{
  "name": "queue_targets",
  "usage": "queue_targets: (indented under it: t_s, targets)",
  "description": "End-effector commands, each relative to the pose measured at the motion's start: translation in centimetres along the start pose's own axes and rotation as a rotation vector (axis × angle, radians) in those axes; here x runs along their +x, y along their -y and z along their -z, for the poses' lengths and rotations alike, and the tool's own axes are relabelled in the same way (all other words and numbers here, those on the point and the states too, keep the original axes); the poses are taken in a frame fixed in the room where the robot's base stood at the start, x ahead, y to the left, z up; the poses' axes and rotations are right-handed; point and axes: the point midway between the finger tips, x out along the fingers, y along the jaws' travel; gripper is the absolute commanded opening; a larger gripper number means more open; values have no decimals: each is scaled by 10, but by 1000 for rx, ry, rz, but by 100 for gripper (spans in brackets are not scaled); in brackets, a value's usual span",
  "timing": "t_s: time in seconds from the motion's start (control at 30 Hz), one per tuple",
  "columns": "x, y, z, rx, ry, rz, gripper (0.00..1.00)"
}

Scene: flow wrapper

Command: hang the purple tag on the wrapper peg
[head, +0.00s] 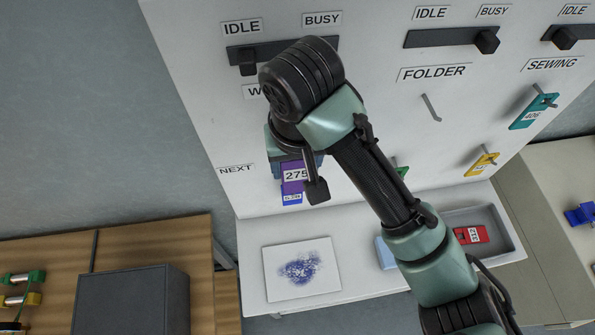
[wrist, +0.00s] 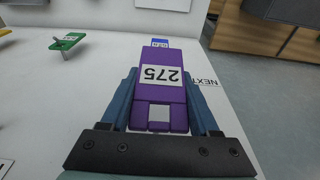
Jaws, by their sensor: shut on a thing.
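The purple tag (head: 293,187), marked 275, is between the fingers of my gripper (head: 296,163), in front of the white board. In the wrist view the purple tag (wrist: 160,110) lies lengthwise between the two blue fingers of my gripper (wrist: 158,98), its number upside down. The label starting with W (head: 251,92) is mostly covered by my arm. The wrapper peg is hidden behind my arm and gripper, so I cannot tell whether the tag is on it.
A blue tag (head: 291,198) shows just below the purple one, near the NEXT label (head: 236,169). Teal (head: 533,112) and yellow (head: 483,163) tags hang at right; a bare FOLDER peg (head: 431,107) is nearer. A grey tray (head: 507,238) holds a red tag (head: 470,235).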

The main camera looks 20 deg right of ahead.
Motion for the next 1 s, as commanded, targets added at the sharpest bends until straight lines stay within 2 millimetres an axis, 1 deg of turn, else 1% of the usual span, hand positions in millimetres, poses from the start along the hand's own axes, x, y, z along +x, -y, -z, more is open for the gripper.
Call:
queue_targets:
  t_s: [0.03,0.2,0.73,1.0]
  targets:
    - [4,0,3,-2,-1,-2,9]
    - [7,0,13,-2,0,-2,9]
    - [11,0,44,-1,-4,0,9]
    - [19,1,53,-1,-4,2,9]
